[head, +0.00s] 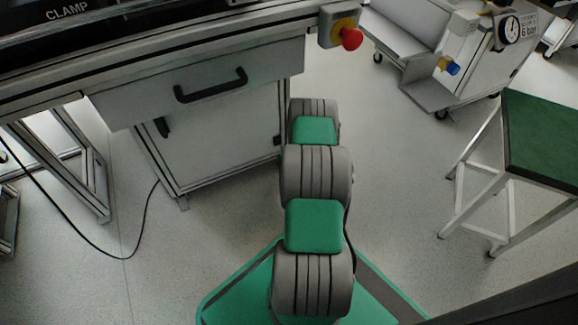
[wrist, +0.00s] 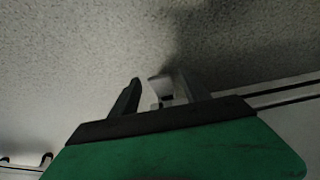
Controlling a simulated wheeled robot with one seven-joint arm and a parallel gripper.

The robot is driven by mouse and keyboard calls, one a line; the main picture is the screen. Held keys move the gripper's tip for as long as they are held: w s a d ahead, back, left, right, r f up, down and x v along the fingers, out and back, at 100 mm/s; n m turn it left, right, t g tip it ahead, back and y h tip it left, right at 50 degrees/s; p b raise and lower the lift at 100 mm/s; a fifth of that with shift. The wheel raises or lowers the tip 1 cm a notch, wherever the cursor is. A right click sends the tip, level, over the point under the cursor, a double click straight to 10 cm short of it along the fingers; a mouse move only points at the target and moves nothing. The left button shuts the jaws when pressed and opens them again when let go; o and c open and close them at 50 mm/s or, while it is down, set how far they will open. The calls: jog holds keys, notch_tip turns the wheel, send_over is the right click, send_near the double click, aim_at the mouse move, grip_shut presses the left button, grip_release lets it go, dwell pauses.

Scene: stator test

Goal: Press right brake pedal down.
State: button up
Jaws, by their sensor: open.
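No brake pedal can be clearly made out in either view. In the wrist view, my gripper (wrist: 152,88) shows two separated fingers, a dark one on the left and a paler one on the right. The fingers are open. A small pale shape shows between them, too dim and small to identify. Speckled grey floor fills the view beyond the fingertips. In the head view, my arm reaches away past the right end of the bench, and its own links hide the gripper.
A grey bench cabinet with a drawer (head: 205,85) stands left of my arm, with a red button (head: 351,38) at its corner. A green-topped table (head: 540,135) stands right. A grey cart (head: 455,75) is behind. Floor (head: 400,165) between is clear; a black cable (head: 137,235) lies left.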

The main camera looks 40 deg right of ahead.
grip_shut()
dwell(0.6)
